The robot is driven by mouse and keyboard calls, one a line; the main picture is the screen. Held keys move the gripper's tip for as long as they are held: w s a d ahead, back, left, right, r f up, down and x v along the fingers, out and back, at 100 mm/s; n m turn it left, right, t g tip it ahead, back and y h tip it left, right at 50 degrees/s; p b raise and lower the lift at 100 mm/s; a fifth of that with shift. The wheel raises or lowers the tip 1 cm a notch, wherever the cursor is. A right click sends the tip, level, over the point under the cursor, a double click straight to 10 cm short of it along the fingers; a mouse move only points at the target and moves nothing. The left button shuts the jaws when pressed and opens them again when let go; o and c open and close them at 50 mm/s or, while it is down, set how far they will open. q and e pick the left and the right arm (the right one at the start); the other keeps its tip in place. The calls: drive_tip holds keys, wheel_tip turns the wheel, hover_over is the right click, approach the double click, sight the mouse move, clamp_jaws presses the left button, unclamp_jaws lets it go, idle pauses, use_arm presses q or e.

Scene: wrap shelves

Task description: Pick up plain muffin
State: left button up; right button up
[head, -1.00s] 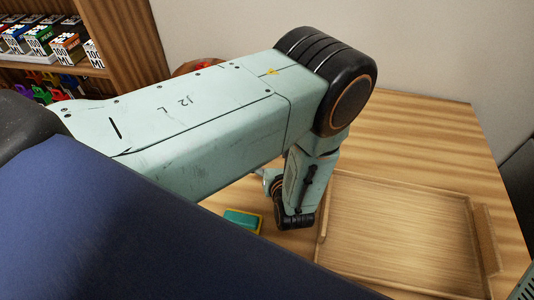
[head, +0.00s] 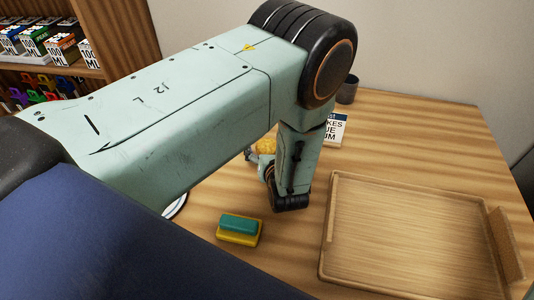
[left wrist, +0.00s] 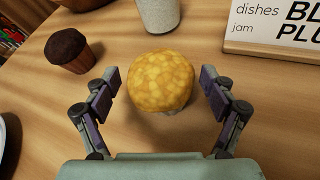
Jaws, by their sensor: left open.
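The plain muffin (left wrist: 161,82) is golden yellow with a pale base and stands upright on the wooden table. In the left wrist view it sits between the two open fingers of my left gripper (left wrist: 160,92), with a gap on each side. In the head view the muffin (head: 266,145) shows partly behind my left arm, and the left gripper (head: 258,158) is mostly hidden there. A dark chocolate muffin (left wrist: 69,51) stands to the left in the wrist view. My right gripper is not in view.
A wooden tray (head: 345,178) lies on the right of the table. A green and yellow sponge (head: 239,229) lies near the front. Shelves (head: 85,40) hold boxes.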

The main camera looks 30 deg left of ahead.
use_arm(q)
drive_tip(key=shift+d+r, duration=0.1)
drive_tip(key=shift+c, duration=0.3)
drive_tip(key=shift+c, duration=0.8)
drive_tip(key=c, duration=1.1)
